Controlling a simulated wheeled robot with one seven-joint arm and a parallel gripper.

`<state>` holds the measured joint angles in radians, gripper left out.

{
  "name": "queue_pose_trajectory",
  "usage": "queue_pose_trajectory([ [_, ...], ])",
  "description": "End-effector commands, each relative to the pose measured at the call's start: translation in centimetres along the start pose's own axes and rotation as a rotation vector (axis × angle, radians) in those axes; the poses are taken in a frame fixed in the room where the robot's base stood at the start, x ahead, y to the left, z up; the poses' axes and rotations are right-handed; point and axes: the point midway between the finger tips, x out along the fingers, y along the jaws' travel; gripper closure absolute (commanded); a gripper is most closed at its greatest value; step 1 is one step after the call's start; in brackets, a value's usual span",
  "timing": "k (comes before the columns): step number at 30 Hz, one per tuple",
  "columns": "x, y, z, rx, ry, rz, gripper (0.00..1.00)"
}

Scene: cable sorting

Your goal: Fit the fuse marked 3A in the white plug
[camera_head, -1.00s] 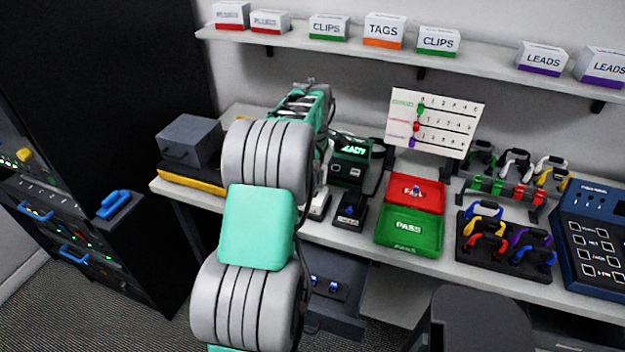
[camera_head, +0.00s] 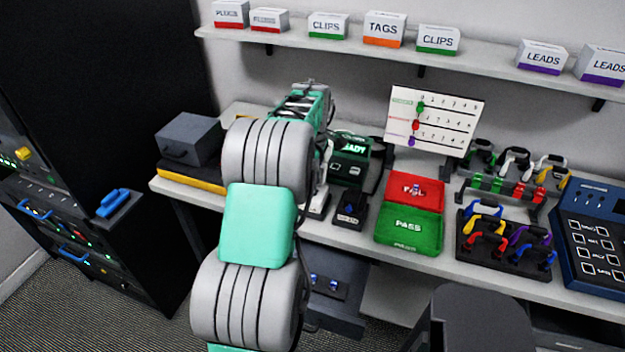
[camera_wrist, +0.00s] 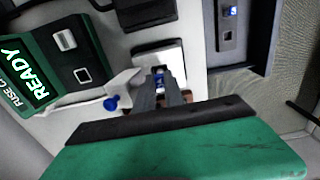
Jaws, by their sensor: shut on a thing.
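My gripper (camera_wrist: 165,88) points down, shut on a small blue-and-white fuse (camera_wrist: 158,73) between its fingertips. I cannot read the marking on it. The fuse is over or at a pale block that looks like the white plug (camera_wrist: 172,53), and I cannot tell whether it touches. In the head view my arm hides the gripper and the fuse, and only part of the pale plug (camera_head: 318,208) shows beside the arm. A white piece with a blue knob (camera_wrist: 111,103) lies left of the fingers in the wrist view.
The green fuse checker (camera_head: 350,160) reads READY. A dark block (camera_head: 350,212) stands in front of it. The green PASS tray (camera_head: 408,240) and red FAIL tray (camera_head: 428,187) are to the right; FAIL holds a small item. An open drawer (camera_head: 345,318) holds small blue-marked items.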

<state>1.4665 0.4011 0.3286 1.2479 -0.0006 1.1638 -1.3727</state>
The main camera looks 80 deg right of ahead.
Motion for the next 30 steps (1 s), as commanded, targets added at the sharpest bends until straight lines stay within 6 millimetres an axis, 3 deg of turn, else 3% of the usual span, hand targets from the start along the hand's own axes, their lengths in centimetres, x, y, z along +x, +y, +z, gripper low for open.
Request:
queue_pose_trajectory([
  [30,0.76,-0.01,0.01,0.0,0.0,0.0,1.0],
])
